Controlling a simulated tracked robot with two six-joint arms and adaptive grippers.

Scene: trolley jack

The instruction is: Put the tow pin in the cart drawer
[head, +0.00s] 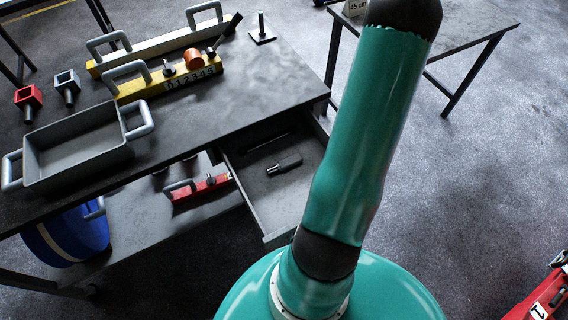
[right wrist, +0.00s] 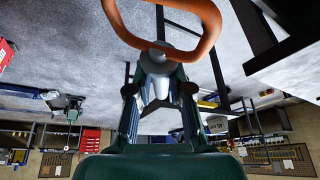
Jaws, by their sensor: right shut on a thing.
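The cart drawer (head: 275,200) is pulled open under the right end of the dark cart top in the head view. A dark grey tool-like piece (head: 285,164) lies inside it, and part of its floor is bare. In the right wrist view my right gripper (right wrist: 158,62) is shut at the base of an orange loop (right wrist: 205,42), which looks like the handle of the tow pin. The pin's shaft is not clearly visible. My right arm passes the drawer's right side in the head view, with its gripper beyond the top edge. My left gripper is not in view.
The cart top (head: 240,95) holds a grey handled tray (head: 75,150), a yellow numbered bar (head: 165,80), a pale handled bar (head: 155,45) and small red and grey sockets. A red bar (head: 200,188) lies on the lower shelf. Another table (head: 465,25) stands at the back right.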

